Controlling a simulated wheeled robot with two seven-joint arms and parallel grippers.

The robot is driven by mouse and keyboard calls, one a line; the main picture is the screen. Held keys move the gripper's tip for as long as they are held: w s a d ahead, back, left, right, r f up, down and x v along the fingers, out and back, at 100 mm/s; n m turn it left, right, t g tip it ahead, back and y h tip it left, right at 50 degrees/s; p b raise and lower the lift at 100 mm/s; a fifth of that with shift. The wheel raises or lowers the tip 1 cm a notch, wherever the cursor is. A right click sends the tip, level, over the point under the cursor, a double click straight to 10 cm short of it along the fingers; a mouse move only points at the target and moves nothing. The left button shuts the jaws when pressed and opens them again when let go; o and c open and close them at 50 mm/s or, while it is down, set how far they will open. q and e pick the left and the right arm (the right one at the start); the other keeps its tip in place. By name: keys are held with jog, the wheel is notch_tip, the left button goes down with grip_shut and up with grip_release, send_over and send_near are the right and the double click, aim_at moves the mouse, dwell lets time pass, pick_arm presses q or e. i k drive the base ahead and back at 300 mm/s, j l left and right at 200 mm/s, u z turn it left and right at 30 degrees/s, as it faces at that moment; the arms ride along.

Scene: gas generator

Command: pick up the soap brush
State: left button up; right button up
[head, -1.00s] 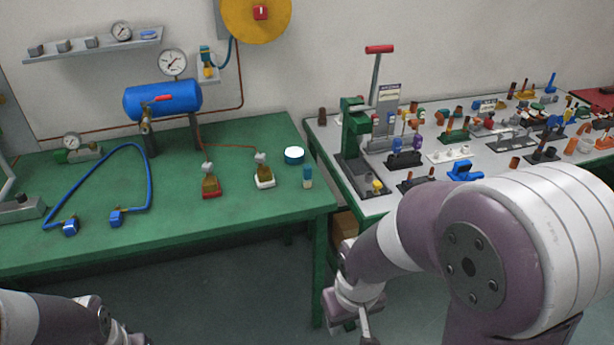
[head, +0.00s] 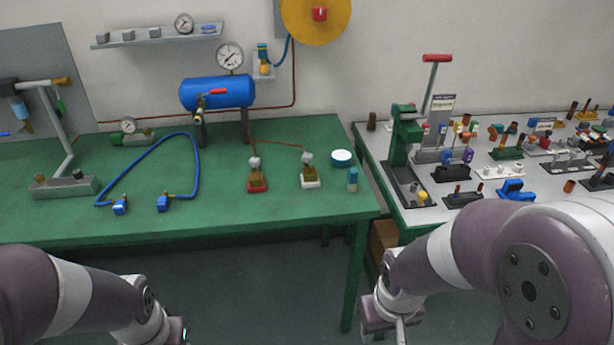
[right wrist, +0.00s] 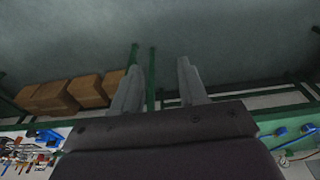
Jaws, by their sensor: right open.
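No brush shape is plain to see. The likeliest soap brush is a small upright piece (head: 352,179) with a blue top and pale lower part, near the green bench's right front corner. A round blue tub with a white top (head: 341,158) stands just behind it. My right gripper (head: 402,332) is low in front of the benches, below the table tops and well away from that piece. The right wrist view shows its fingers (right wrist: 158,88) apart with nothing between them. My left arm enters at lower left, its fingers outside the picture.
The green bench (head: 60,220) carries a blue tank (head: 217,93), a blue hose (head: 195,165) and two small bottles with red and white bases. A second table (head: 405,214) at right is crowded with fittings. Cardboard boxes (right wrist: 50,95) lie under it. The front middle of the green bench is clear.

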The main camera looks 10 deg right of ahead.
aim_at(353, 173)
jog(key=i+l, duration=0.2)
jog(key=i, duration=0.2)
jog(key=i+l, duration=0.2)
jog(key=i, duration=0.2)
jog(key=i+l, duration=0.2)
jog(key=i, duration=0.2)
jog(key=i+l, duration=0.15)
jog(key=i, duration=0.25)
jog(key=l+z, duration=0.05)
